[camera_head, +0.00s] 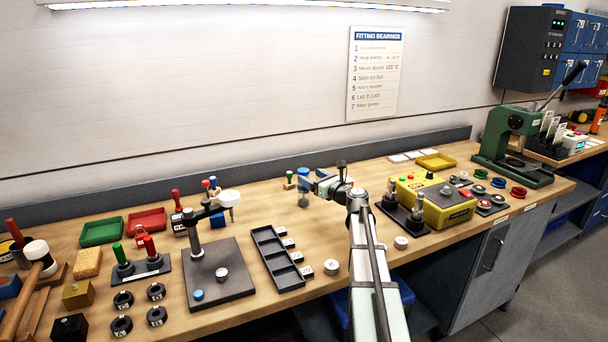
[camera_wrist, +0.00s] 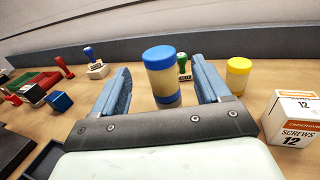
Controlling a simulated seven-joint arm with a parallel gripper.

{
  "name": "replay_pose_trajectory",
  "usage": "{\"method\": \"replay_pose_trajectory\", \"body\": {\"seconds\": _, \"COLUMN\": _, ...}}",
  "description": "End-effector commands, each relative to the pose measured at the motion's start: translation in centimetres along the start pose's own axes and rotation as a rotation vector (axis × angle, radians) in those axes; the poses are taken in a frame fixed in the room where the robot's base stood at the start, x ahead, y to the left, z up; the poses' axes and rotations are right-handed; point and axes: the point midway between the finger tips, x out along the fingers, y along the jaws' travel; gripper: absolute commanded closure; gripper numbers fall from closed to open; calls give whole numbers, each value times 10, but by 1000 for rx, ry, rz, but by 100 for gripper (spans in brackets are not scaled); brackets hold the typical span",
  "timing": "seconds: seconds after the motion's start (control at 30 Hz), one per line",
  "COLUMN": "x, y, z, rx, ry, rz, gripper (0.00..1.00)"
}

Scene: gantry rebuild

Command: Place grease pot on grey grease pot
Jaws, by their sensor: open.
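A pot with a blue lid and a pale body (camera_wrist: 160,78) stands upright between the fingers of my gripper (camera_wrist: 162,68) in the wrist view. A second blue band shows low on it with pale material below; I cannot tell whether this is one pot or two stacked. My gripper is open, with a gap visible on both sides of the pot. In the head view the blue-topped pot (camera_head: 303,172) is at the back of the bench, by my gripper (camera_head: 310,185). A yellow-lidded pot (camera_wrist: 238,76) stands right of the right finger. I cannot make out a grey-lidded pot.
A screws box (camera_wrist: 292,120) stands close on the right in the wrist view. A green-handled stamp (camera_wrist: 184,68) is just behind the pot, and a blue-handled stamp (camera_wrist: 94,65) is left. A yellow machine (camera_head: 435,203) stands right of my arm. The back ledge (camera_head: 255,167) runs behind.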

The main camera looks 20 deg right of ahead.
Motion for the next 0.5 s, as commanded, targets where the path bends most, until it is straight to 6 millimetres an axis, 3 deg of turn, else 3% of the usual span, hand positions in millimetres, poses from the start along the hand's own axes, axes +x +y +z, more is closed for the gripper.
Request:
{"method": "replay_pose_trajectory", "body": {"seconds": 0.2, "x": -34, "y": 1, "z": 0, "rx": 0, "ry": 0, "rz": -1, "gripper": 25}}
{"method": "replay_pose_trajectory", "body": {"seconds": 0.5, "x": -47, "y": 0, "z": 0, "rx": 0, "ry": 0, "rz": 0, "gripper": 25}}
